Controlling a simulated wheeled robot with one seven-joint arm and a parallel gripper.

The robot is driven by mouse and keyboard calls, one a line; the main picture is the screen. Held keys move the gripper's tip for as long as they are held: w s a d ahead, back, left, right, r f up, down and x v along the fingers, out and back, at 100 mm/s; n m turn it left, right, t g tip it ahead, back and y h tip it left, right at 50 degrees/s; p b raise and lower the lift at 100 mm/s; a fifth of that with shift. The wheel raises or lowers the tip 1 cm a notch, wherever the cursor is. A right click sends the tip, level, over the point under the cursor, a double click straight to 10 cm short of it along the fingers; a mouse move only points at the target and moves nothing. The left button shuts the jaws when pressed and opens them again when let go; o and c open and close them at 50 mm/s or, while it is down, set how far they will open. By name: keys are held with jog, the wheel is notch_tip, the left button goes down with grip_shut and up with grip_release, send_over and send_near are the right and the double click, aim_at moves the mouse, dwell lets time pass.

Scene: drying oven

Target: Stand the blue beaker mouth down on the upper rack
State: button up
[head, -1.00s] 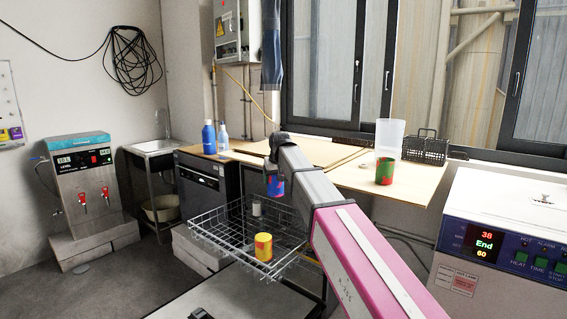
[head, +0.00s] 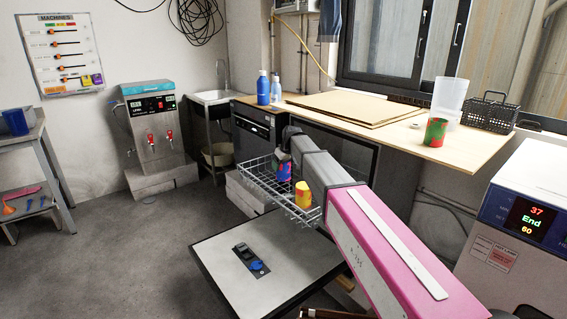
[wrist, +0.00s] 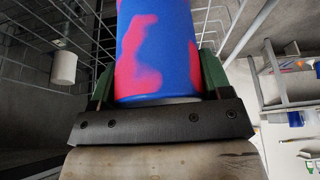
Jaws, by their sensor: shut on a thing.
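The blue beaker (head: 284,170) with red patches hangs below my gripper (head: 284,150), at the wire rack (head: 262,187) in the head view. In the wrist view the blue beaker (wrist: 155,45) fills the middle, held between the green-sided fingers of my gripper (wrist: 157,82). The gripper is shut on it. Its mouth is not visible, and I cannot tell whether its lower end touches the rack. Rack wires also show in the wrist view (wrist: 95,30).
A yellow-and-red beaker (head: 302,193) stands on the rack, close right of the held beaker. A small white cup (wrist: 63,67) shows left in the wrist view. A red-green beaker (head: 435,132) stands on the wooden counter (head: 390,130). A dark-edged pale surface (head: 265,275) lies below.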

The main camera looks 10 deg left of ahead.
jog(key=shift+d+f, duration=0.1)
jog(key=shift+f, duration=3.1)
jog(key=shift+f, duration=0.25)
jog(key=o, duration=1)
jog(key=shift+o, duration=0.2)
jog(key=v, duration=1)
jog(key=shift+r, duration=0.4)
jog(key=shift+s, duration=0.15)
